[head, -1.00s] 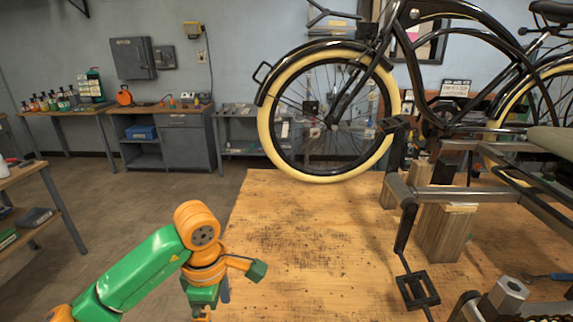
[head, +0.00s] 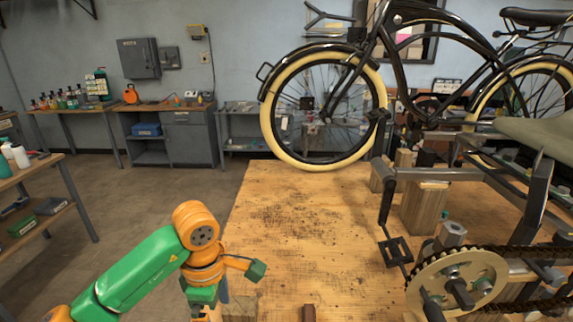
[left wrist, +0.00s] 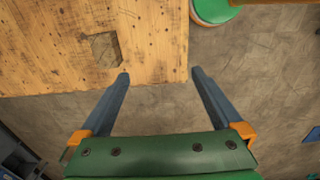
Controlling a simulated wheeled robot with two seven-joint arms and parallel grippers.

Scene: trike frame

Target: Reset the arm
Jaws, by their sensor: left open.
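My left arm, green and orange, reaches in from the lower left of the head view. Its gripper (head: 212,300) points down at the left edge of the wooden workbench (head: 290,215). In the left wrist view the two grey fingers of the left gripper (left wrist: 160,77) are spread apart with nothing between them. They hang across the bench's edge, with the bench top (left wrist: 55,60) and the floor beyond it below. My right gripper is not in view.
A black bicycle with a cream front tyre (head: 281,146) stands behind the bench. On the right are the trike frame (head: 440,174), wooden support blocks (head: 424,208), and a chainring with chain (head: 456,283). The bench's left middle is clear. A shelf (head: 40,220) stands far left.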

